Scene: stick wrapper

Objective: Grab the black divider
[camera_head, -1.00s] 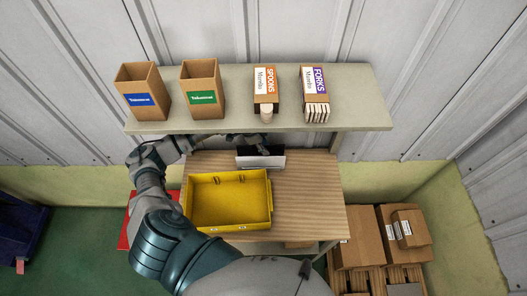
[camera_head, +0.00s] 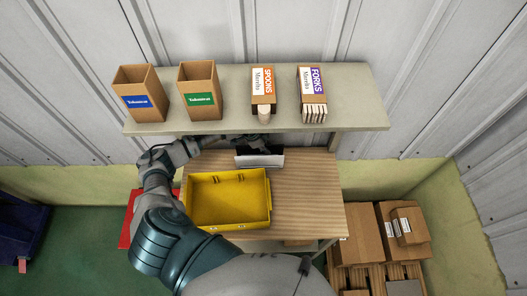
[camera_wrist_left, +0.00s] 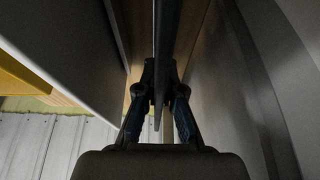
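The black divider (camera_head: 257,149) stands upright behind a white panel (camera_head: 260,161) at the back of the wooden table. Its lower part is hidden by that panel. My left gripper (camera_head: 248,142) is at its top edge, reaching in from the left under the shelf. In the left wrist view, the dark divider (camera_wrist_left: 168,35) runs edge-on between the two fingers of my left gripper (camera_wrist_left: 163,88), which look closed against both its faces. My right gripper is not in view.
The shelf (camera_head: 230,121) above holds two brown boxes, a spoons box (camera_head: 263,90) and a forks box (camera_head: 311,90). The right side of the table is clear.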

